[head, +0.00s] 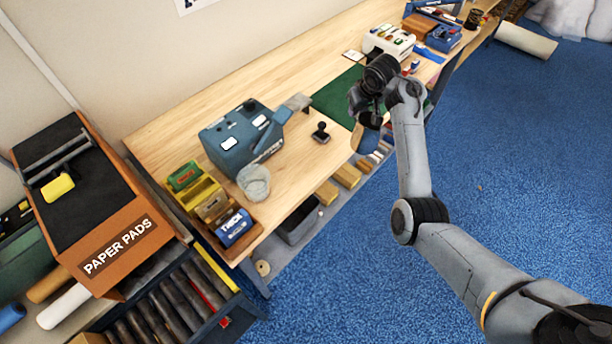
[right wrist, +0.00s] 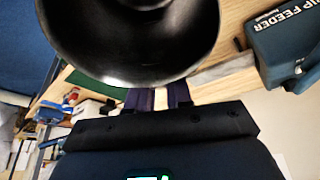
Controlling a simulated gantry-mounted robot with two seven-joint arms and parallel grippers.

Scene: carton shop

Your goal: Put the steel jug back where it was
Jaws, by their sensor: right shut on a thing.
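The steel jug (right wrist: 130,45) fills the top of the right wrist view, its round, dark, shiny surface close to the camera. My right gripper (right wrist: 163,97) is shut on it at its near edge. In the head view my right gripper (head: 366,108) is over the front edge of the bench, by the green mat. Only a small part of the jug (head: 370,121) shows there below the gripper, and its tilt is hard to tell. My left gripper is not in view.
The wooden bench (head: 310,90) has bare room behind the green mat (head: 335,95). A white holder (head: 388,42) stands beyond the gripper.

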